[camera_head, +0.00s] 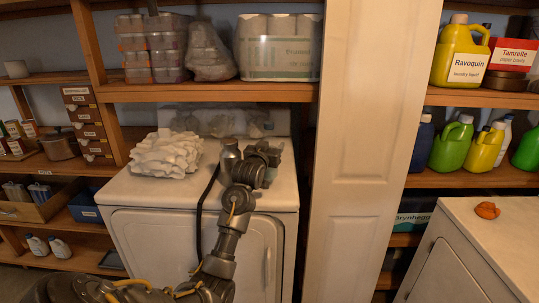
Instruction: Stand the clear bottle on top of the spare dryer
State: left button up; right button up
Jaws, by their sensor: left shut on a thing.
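My left gripper (266,160) is over the back right part of the top of a white dryer (138,192), which stands in the alcove. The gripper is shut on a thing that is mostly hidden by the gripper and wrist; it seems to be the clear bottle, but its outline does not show. I cannot tell whether the bottle touches the dryer top. My right gripper is not in view.
A crumpled white cloth pile (167,154) lies on the dryer's left. A shelf (210,93) with boxes and a wrapped pack (279,55) hangs above. A white panel (370,150) stands at right. Another white machine (465,245) bears an orange cloth (487,210).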

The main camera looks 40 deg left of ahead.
pick_arm(q)
jog(key=shift+w+a+f+p, duration=0.15)
jog(key=shift+f+p, duration=0.25)
jog(key=shift+f, duration=0.35)
jog(key=shift+s+a+f+p, duration=0.15)
jog(key=shift+f+p, duration=0.25)
jog(key=shift+f, duration=0.6)
jog(key=shift+w+f, duration=0.1)
jog(key=shift+f, duration=0.05)
jog(key=o, duration=1.3)
jog(key=shift+d, duration=0.1)
jog(key=shift+o, duration=0.2)
jog(key=b+v, duration=0.2)
jog(key=v, duration=1)
